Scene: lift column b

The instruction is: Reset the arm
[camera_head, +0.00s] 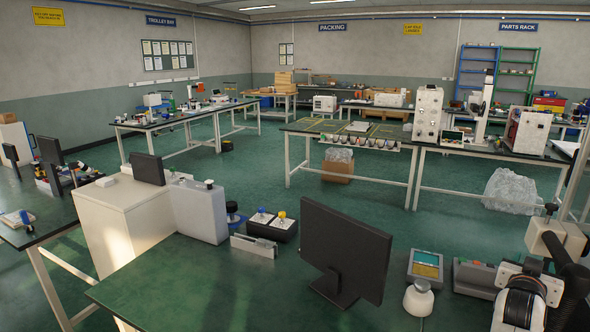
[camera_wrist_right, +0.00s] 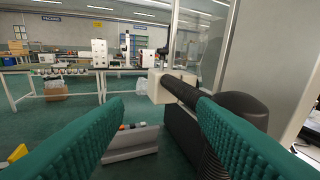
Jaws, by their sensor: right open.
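My right gripper (camera_wrist_right: 160,104) shows in the right wrist view as two teal ribbed fingers, wide apart with nothing between the tips. A pale block on a black ribbed tube (camera_wrist_right: 172,87) shows beyond and between the fingers; I cannot tell whether it touches the right finger. In the head view, white and black arm-like parts stand at the lower right edge, and I cannot make out gripper fingers there. My left arm and left gripper are not in view.
The near green bench (camera_head: 190,275) holds a black monitor (camera_head: 345,248), a touch-screen device (camera_head: 425,265), a white knobbed piece (camera_head: 418,299) and a black box with knobs (camera_head: 271,222). Open green floor (camera_head: 250,175) lies beyond.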

